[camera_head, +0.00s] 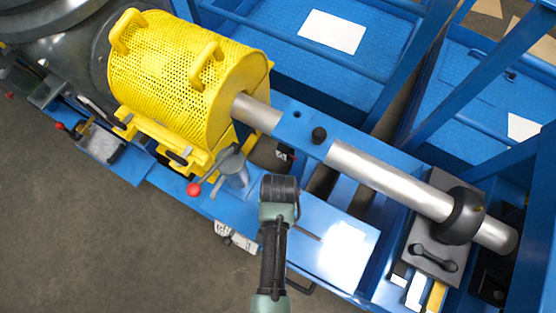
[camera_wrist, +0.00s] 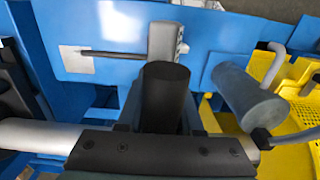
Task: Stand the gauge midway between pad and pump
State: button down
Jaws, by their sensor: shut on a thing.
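The gauge, a pale grey block (camera_wrist: 162,40) with a thin dark rod sticking out left, shows in the wrist view behind my dark gripper finger. In the head view only the rod (camera_head: 306,232) seems to show beside my gripper (camera_head: 280,190). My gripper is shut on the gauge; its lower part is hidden. The pad, a silvery square (camera_wrist: 74,59), lies left of the gauge on the blue plate, also in the head view (camera_head: 345,252). The rod's tip overlaps it in the wrist view. The pump, a grey cylinder (camera_wrist: 247,95) with a red-knobbed lever, stands right of the gauge, left in the head view (camera_head: 236,170).
A yellow perforated guard (camera_head: 175,75) stands beyond the pump. A steel shaft (camera_head: 390,180) runs behind the blue plate (camera_head: 300,255) to a black collar (camera_head: 461,215). Blue frame bars rise at the right. The plate is bare between gauge and pad.

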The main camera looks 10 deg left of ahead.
jog(key=shift+w, duration=0.15)
jog(key=c, duration=0.6)
grip_release()
jog(key=shift+s+f, duration=0.1)
jog(key=shift+s, duration=0.1)
